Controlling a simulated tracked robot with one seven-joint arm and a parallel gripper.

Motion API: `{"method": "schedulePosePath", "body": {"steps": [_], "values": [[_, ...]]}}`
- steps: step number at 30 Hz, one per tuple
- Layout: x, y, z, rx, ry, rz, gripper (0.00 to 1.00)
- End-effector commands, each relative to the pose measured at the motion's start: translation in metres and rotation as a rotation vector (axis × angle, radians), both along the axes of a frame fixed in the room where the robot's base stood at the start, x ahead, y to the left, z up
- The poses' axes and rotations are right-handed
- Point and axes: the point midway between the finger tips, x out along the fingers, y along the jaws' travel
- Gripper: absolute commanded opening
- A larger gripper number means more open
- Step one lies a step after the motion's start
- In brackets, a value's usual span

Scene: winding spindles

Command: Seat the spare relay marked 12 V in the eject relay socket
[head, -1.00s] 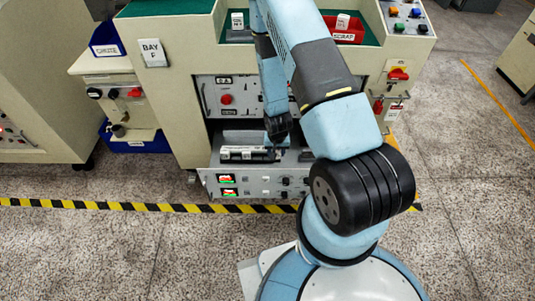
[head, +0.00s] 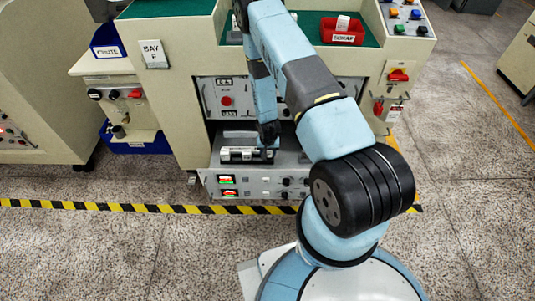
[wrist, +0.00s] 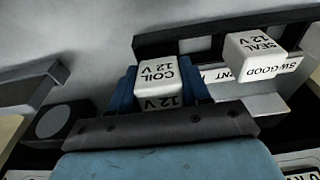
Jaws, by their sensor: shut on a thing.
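My gripper (wrist: 160,88) shows two blue fingers shut on a white relay (wrist: 157,73) marked COIL 12 V, seen upside down in the wrist view. In the head view my gripper (head: 268,140) is low over the open drawer (head: 265,180), at the right part of a dark socket rail (wrist: 150,46). Whether the held relay touches the rail cannot be told. No eject label is readable; the held relay and fingers hide part of the rail.
A grey bracket (wrist: 30,90) and a dark block (wrist: 55,122) lie to the left. A red scrap bin (head: 342,36) and a blue chute bin (head: 107,42) are higher up.

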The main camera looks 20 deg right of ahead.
Motion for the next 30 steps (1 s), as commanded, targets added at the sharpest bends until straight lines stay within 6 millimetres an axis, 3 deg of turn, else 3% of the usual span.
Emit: {"method": "schedulePosePath", "body": {"steps": [7, 8, 15, 24, 30], "values": [[-0.004, -0.001, -0.008, -0.001, 0.008, -0.001, 0.0], [-0.004, -0.001, -0.008, -0.001, 0.008, -0.001, 0.48], [-0.003, -0.001, -0.007, 0.0, 0.005, -0.001, 0.71], [-0.002, -0.001, -0.005, -0.001, 0.003, -0.001, 0.72], [-0.004, 0.0, 0.013, 0.0, 0.002, -0.001, 0.72]]}}
